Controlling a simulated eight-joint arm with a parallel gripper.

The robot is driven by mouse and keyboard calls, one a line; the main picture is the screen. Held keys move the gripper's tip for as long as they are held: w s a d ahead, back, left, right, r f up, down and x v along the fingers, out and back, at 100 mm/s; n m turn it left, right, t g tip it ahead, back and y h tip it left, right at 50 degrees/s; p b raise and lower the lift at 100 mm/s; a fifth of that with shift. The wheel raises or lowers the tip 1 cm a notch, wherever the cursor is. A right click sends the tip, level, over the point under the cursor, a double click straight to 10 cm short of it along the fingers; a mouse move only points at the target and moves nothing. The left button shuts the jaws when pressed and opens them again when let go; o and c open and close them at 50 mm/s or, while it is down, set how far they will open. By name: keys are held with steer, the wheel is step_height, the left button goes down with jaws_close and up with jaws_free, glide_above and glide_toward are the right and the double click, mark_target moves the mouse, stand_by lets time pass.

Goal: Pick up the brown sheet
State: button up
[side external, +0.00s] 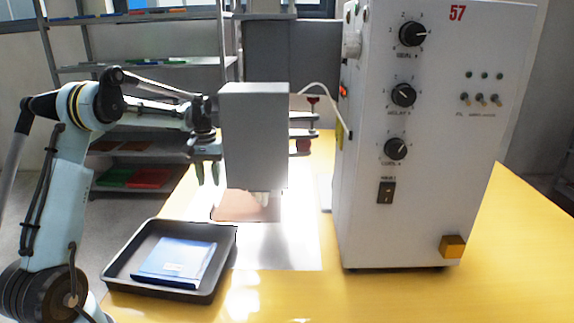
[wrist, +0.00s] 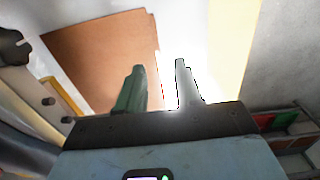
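The brown sheet (side external: 235,207) lies flat on the bright white surface below the grey box. The box hides part of it in the side external view. In the wrist view the brown sheet (wrist: 100,60) fills the upper left, beyond my left-hand finger. My gripper (side external: 207,173) hangs fingers-down, left of the grey box and above the sheet's left side, apart from it. In the wrist view my gripper (wrist: 160,72) has its two fingers spread with a gap between them. Nothing is held. The sheet's right edge runs near the gap; strong glare washes out one finger.
The grey box (side external: 253,135) hangs close to the right of my gripper. A white control cabinet (side external: 430,130) stands further right on the yellow table (side external: 510,240). A black tray (side external: 228,255) holding blue sheets (side external: 175,262) sits front left. Shelves (side external: 140,68) stand behind.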

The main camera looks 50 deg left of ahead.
steer(key=shift+w+f, duration=0.2)
steer(key=shift+f, duration=3.8)
steer(key=shift+c, duration=0.4)
jaws_close()
